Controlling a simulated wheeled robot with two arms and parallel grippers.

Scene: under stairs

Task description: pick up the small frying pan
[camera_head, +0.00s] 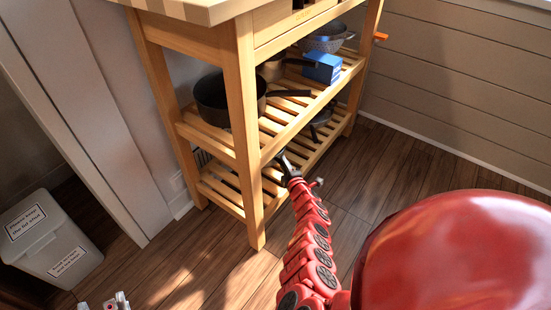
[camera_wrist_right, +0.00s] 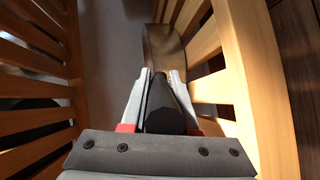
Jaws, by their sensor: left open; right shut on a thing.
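My right arm reaches between the shelves of a wooden cart. My right gripper (camera_head: 286,164) is at the bottom shelf, small in the head view. In the right wrist view its pale fingers (camera_wrist_right: 160,82) are shut on the black handle of the small frying pan (camera_wrist_right: 163,105). A curved brownish metal part shows just beyond the handle. Most of the pan is hidden behind the cart frame in the head view, and I cannot tell whether it touches the slats. My left gripper (camera_head: 104,302) is open and empty at the bottom left edge of the head view.
The cart's front leg (camera_head: 244,130) stands close to my right arm. The middle shelf holds a dark pot (camera_head: 212,100), a blue box (camera_head: 323,67) and a grey colander (camera_head: 322,42). A bin (camera_head: 45,235) stands at left. The floor right of the cart is clear.

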